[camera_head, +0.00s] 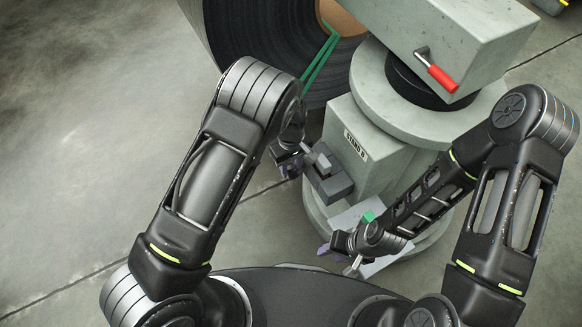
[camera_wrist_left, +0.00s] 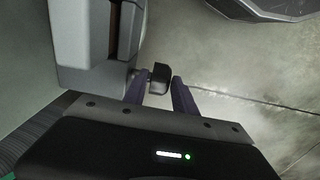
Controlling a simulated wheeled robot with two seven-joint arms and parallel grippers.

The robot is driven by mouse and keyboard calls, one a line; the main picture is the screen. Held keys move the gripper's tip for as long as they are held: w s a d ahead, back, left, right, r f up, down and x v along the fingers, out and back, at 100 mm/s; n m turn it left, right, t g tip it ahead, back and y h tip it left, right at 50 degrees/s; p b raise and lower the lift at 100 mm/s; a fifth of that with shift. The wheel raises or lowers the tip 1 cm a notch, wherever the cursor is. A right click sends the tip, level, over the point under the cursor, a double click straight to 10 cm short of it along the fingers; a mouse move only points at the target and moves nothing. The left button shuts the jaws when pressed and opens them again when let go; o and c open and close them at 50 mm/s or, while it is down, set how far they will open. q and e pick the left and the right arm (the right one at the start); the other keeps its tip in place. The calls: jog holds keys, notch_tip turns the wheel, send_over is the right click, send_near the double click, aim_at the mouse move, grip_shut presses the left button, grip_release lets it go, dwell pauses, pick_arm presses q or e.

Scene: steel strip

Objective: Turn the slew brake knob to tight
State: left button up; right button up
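The slew brake knob (camera_wrist_left: 160,76) is a small dark block on a short stem at the side of a grey housing in the left wrist view. My left gripper (camera_wrist_left: 159,83) is open, with its purple fingertips on either side of the knob; small gaps seem to remain. In the head view my left gripper (camera_head: 288,160) is at the left side of a dark grey box (camera_head: 332,187) on the stand, and the knob cannot be made out there. My right gripper (camera_head: 337,259) appears open and empty, low in front of the stand. No tight marking is readable.
The pale green stand (camera_head: 362,165) carries a round turntable and a large head with a red-handled lever (camera_head: 437,74). A dark strip coil (camera_head: 260,40) with green bands is behind. A pale plate with a green block (camera_head: 368,217) is beside my right gripper. Floor at left is clear.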

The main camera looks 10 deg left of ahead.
pick_arm(q)
grip_shut()
dwell(0.4)
jog(key=shift+s, duration=0.1)
dwell(0.3)
jog(key=shift+s+d+t+y, duration=0.1)
jog(key=shift+d+t+y, duration=0.05)
jog(key=shift+t+y, duration=0.4)
jog(key=shift+s+d+f+t+y, duration=0.1)
jog(key=shift+t+y, duration=0.25)
jog(key=shift+t, duration=0.3)
jog(key=shift+s+d+f+t+y+b, duration=0.15)
jog(key=shift+t+y+b, duration=0.35)
jog(key=shift+t, duration=0.4)
jog(key=shift+t+y+b, duration=0.7)
jog(key=shift+b, duration=0.05)
